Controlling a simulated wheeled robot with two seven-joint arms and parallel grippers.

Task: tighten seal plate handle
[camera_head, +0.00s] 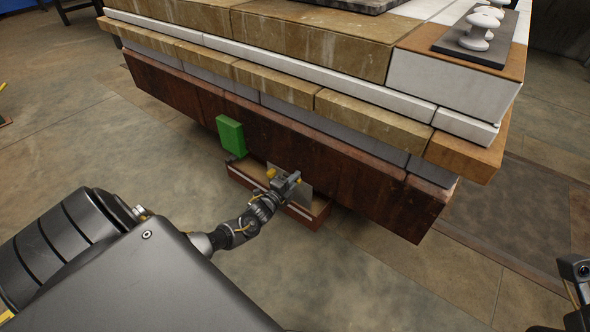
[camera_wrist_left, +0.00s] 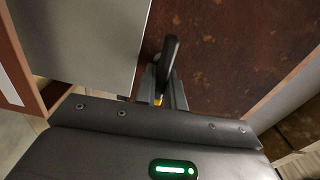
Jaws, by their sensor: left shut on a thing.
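My left gripper (camera_head: 287,183) is at the low front side of the stack, shut on a dark handle. In the left wrist view, this black handle (camera_wrist_left: 168,58) stands up between the fingers of my left gripper (camera_wrist_left: 163,92), in front of a rusty brown surface. A flat grey plate (camera_wrist_left: 80,40) is just left of the handle. The plate (camera_head: 303,193) also shows in the head view, partly hidden behind the gripper. The handle is mostly hidden by the gripper there. My right gripper's fingers do not show.
The layered stack (camera_head: 300,38) overhangs a rusty brown base (camera_head: 330,165). A green block (camera_head: 231,135) is on that base, left of the gripper. A low brown box (camera_head: 312,216) sits below the gripper. White insulators (camera_head: 478,33) stand on top at right. The floor in front is clear.

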